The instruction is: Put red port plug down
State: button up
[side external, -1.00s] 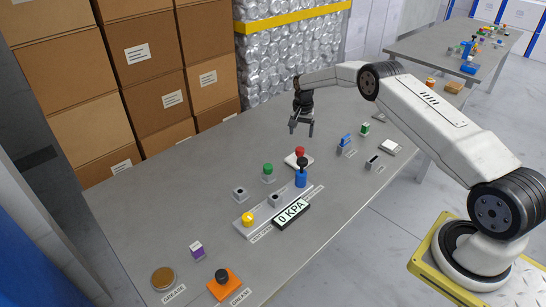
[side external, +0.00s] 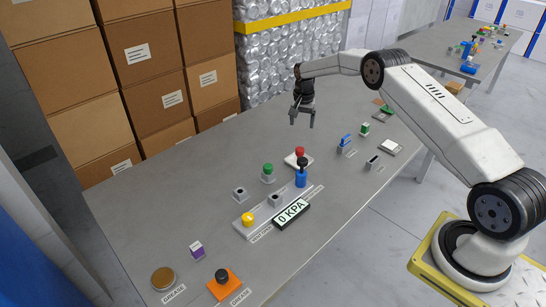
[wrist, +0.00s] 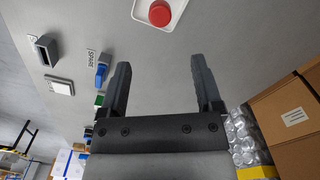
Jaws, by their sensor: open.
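The red port plug (side external: 299,151) sits on a small white tray (side external: 289,160) near the middle of the table. In the wrist view the red plug (wrist: 160,13) shows at the top edge, on the white tray (wrist: 176,20), which is partly cut off. My gripper (side external: 302,121) is open and empty, in the air above the table, behind the plug and clear of it. In the wrist view the two fingers of my gripper (wrist: 160,66) stand wide apart with nothing between them.
A blue part with a black knob (side external: 301,178) stands close in front of the tray. A green plug (side external: 268,169), a yellow knob (side external: 248,218) and a 0 KPA display (side external: 291,213) are nearby. Blue and green parts (side external: 345,140) stand to the right. The table's far left is clear.

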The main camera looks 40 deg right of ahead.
jog(key=shift+a+r, duration=0.1)
jog(key=s+a+r+n+t, duration=0.1)
jog(key=s+a+r+n, duration=0.25)
jog(key=a+r, duration=0.2)
jog(key=s+a+r+n, duration=0.2)
jog(key=s+a+r, duration=0.25)
jog(key=a, duration=0.25)
jog(key=s+a+n, duration=0.3)
jog(key=s+a, duration=0.2)
jog(key=s, duration=0.6)
jog(key=s+a+n+t, duration=0.1)
jog(key=s+a+n, duration=0.2)
jog(key=s, duration=0.8)
jog(key=shift+s+a+r+t, duration=0.2)
jog(key=shift+a+r+t, duration=0.1)
jog(key=shift+a, duration=0.6)
jog(key=shift+o, duration=0.2)
jog(key=shift+w+n, duration=0.1)
jog(key=shift+n, duration=0.15)
